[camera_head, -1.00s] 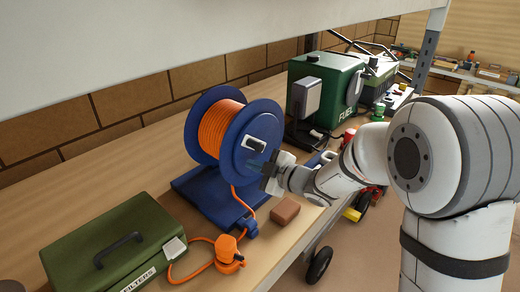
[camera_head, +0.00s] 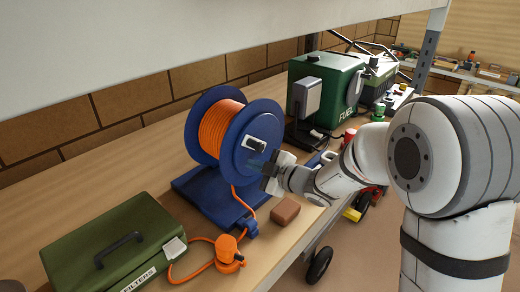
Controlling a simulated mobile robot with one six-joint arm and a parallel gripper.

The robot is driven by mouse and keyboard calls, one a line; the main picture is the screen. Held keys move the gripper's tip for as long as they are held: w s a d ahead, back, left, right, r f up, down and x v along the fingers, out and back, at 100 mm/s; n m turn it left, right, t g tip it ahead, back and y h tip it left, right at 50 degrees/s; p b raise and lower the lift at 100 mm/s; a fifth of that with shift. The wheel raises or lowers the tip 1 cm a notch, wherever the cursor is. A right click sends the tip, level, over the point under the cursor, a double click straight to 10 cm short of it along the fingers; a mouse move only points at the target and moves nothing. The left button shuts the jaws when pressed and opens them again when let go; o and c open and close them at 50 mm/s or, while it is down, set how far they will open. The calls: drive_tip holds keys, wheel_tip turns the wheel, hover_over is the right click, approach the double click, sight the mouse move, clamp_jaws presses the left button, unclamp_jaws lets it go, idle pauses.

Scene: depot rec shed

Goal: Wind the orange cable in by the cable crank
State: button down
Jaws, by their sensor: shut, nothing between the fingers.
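The blue cable reel (camera_head: 215,168) stands on the wooden shelf, its drum wound with orange cable (camera_head: 218,128). A length of cable runs down from the drum to an orange plug end (camera_head: 229,250) on the shelf at the front. The cable crank (camera_head: 257,144), a pale plate with a dark knob, sits on the reel's right face, towards its upper part. My gripper (camera_head: 268,172) is beside the right face, just below and right of the crank. It is shut and empty; its fingertips are small and partly lost against the blue disc, so contact cannot be told.
A green filter box (camera_head: 115,245) stands at front left. A brown block (camera_head: 285,211) lies near the shelf edge below my gripper. A green fuel can (camera_head: 330,85) stands behind the reel. An upper shelf (camera_head: 200,35) overhangs the back.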

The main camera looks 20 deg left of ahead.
sight(244, 149)
drive_tip(key=shift+s+r+p, duration=0.15)
drive_tip(key=shift+r+p, duration=0.5)
drive_tip(key=shift+r, duration=0.5)
drive_tip(key=shift+w+d+r+p, duration=0.1)
drive_tip(key=shift+w+r+p, duration=0.05)
drive_tip(key=shift+r+p, duration=0.35)
drive_tip(key=shift+w+r+p, duration=0.15)
drive_tip(key=shift+r+p, duration=0.15)
drive_tip(key=shift+r, duration=0.3)
drive_tip(key=shift+f, duration=0.1)
